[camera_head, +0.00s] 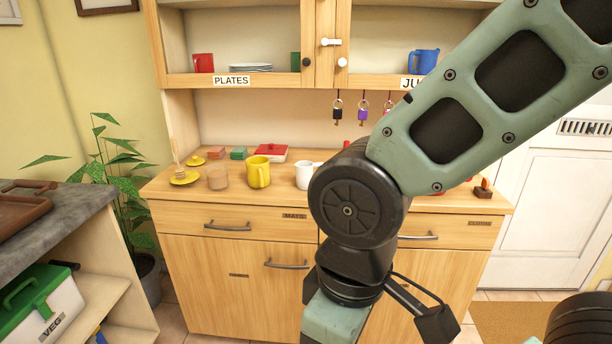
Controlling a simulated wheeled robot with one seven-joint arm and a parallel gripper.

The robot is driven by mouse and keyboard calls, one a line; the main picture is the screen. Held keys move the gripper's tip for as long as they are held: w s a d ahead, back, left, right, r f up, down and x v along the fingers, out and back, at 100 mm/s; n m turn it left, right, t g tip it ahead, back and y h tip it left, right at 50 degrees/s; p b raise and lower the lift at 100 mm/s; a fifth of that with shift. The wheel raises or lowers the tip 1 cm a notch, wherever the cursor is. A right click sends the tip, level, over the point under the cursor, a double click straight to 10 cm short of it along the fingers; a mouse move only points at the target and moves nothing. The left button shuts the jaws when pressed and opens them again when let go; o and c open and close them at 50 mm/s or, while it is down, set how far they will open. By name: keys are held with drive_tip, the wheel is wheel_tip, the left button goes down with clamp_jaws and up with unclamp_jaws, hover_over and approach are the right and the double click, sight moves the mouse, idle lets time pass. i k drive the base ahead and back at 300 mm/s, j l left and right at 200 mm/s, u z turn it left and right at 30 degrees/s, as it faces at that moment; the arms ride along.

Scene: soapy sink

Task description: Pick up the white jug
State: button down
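A white jug (304,176) stands upright on the wooden dresser's counter, just left of my arm's large black joint. The joint hides what is right of the jug, and a small white part juts out at its upper right. Part of my gripper (436,323) seems to show as a black finger-like piece with thin linkages low in the picture, in front of the dresser doors. It is below and right of the jug and well apart from it. My arm hides the rest, so its opening cannot be told.
A red dish (271,152) lies behind. A blue jug (423,62) is on the upper shelf. Keys (363,109) hang above the counter. A grey worktop (75,212) stands at left.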

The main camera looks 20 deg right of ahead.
sight(304, 170)
drive_tip(key=i+j, duration=0.25)
drive_tip(key=i+j+z, duration=0.15)
drive_tip(key=j, duration=0.35)
drive_tip(key=i+j, duration=0.3)
drive_tip(key=i+j+z, duration=0.1)
drive_tip(key=i+j, duration=0.15)
drive_tip(key=j, duration=0.25)
drive_tip(key=i+z, duration=0.1)
drive_tip(key=z, duration=0.3)
drive_tip(key=i+j+z, duration=0.1)
drive_tip(key=z, duration=0.35)
drive_tip(key=j+z, duration=0.15)
drive_tip(key=z, duration=0.25)
drive_tip(key=i+j, duration=0.2)
